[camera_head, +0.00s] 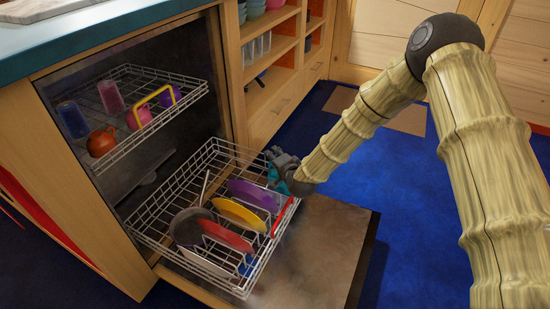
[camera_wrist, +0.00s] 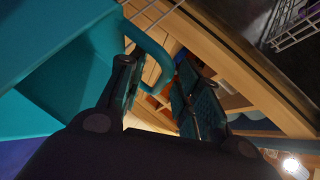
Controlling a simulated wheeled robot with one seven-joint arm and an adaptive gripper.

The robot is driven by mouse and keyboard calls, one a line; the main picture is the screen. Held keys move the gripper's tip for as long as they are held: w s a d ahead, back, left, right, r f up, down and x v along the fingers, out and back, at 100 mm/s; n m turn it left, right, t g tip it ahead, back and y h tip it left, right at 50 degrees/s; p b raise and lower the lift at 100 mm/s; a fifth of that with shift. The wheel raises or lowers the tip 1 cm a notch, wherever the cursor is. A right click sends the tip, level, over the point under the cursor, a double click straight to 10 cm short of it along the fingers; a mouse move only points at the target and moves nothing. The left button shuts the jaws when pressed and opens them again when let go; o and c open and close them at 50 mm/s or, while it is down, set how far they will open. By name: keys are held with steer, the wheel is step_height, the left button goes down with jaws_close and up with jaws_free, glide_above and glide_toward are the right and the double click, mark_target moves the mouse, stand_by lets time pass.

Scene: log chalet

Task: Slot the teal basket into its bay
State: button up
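The teal basket (camera_head: 273,176) shows only as a small patch in the head view, at the far right corner of the lower dishwasher rack (camera_head: 160,212); my gripper covers much of it. In the wrist view the teal basket (camera_wrist: 35,95) is large and close at the left, with its looped handle (camera_wrist: 152,45) reaching between or just beyond my fingers. My gripper (camera_head: 279,160) is at that rack corner. In the wrist view its fingers (camera_wrist: 157,85) stand apart with a clear gap. Whether they touch the handle is unclear. I cannot make out the basket's bay.
The lower rack is pulled out over the open door (camera_head: 325,245). It holds a purple plate (camera_head: 252,194), yellow plate (camera_head: 238,213), red plate (camera_head: 226,236) and a dark pan (camera_head: 188,226). The upper rack (camera_head: 150,75) holds several cups. Wooden shelves (camera_head: 275,50) stand behind.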

steer(key=v, duration=1.1)
steer(key=shift+s, duration=0.35)
steer(key=shift+d+r, duration=0.15)
